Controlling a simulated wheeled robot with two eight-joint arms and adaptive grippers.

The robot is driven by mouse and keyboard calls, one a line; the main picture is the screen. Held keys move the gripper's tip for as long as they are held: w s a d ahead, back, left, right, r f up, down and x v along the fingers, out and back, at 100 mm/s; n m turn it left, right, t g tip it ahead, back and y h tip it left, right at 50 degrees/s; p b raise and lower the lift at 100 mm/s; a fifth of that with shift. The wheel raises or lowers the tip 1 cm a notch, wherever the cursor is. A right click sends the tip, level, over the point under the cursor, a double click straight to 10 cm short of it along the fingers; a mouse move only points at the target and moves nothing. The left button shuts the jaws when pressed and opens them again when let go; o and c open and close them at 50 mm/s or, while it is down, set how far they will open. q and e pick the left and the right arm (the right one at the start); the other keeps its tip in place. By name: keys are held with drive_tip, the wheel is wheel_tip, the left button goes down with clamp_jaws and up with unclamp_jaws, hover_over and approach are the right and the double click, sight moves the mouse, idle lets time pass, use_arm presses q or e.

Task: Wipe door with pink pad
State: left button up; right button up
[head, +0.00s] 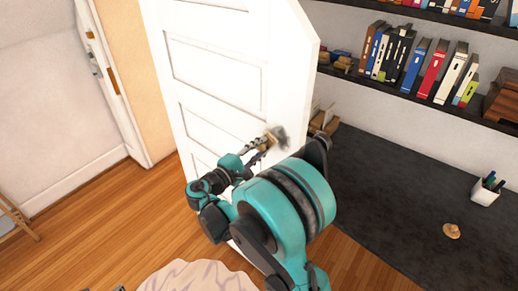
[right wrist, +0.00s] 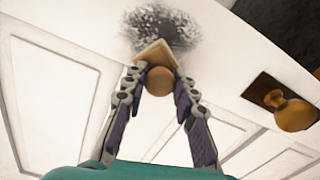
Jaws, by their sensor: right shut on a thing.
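The white panelled door (head: 222,55) stands open at a tilt in the head view. A dark grey smudge (head: 281,133) marks it near its edge; the smudge also shows in the right wrist view (right wrist: 180,27). My right gripper (head: 262,146) is shut on the round knob of a small square pad (right wrist: 155,50), which looks tan rather than pink. The pad is at the smudge's near edge, facing the door; whether it touches is unclear. Small grey tips at the bottom left of the head view may be my left gripper, but its jaws cannot be judged.
A brass doorknob (right wrist: 292,112) on a dark plate is right of the pad. A dark desk (head: 390,190) lies right of the door, with a pen cup (head: 484,194) on it. Bookshelves (head: 400,92) hang above. Wood floor and a pale rug (head: 195,277) lie below.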

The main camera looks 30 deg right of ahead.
drive_tip(key=shift+w+d, duration=0.2)
drive_tip(key=shift+d, duration=0.35)
drive_tip(key=shift+s, duration=0.15)
